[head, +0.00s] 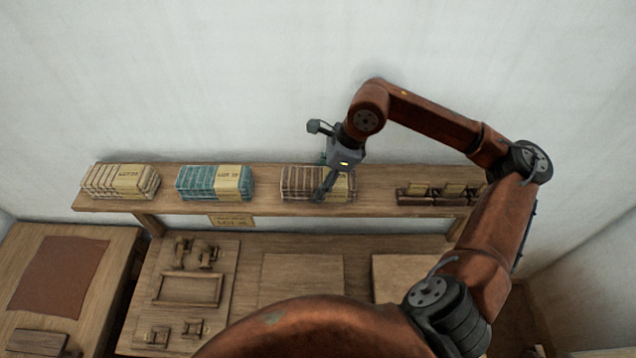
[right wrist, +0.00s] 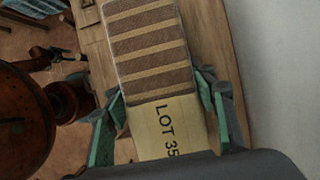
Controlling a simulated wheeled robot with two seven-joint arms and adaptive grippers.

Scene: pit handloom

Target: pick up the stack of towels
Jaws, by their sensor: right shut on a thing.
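A stack of brown and cream striped towels (head: 296,179) is on the wooden wall shelf, third from the left. My right gripper (head: 325,186) reaches down over its right part. In the right wrist view the striped stack (right wrist: 152,45) lies between the green-padded fingers (right wrist: 163,108), which are shut on it from both sides around a cream paper band reading "LOT 35". The stack appears level and at shelf height; I cannot tell whether it still touches the shelf. My left gripper is not in view.
On the shelf (head: 265,207), a teal stack (head: 205,183) and a cream stack (head: 105,180) stand to the left, with dark wooden holders (head: 432,195) to the right. A small tag (head: 232,221) hangs at the front edge. Below is a table with wooden parts and a tray (head: 188,289).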

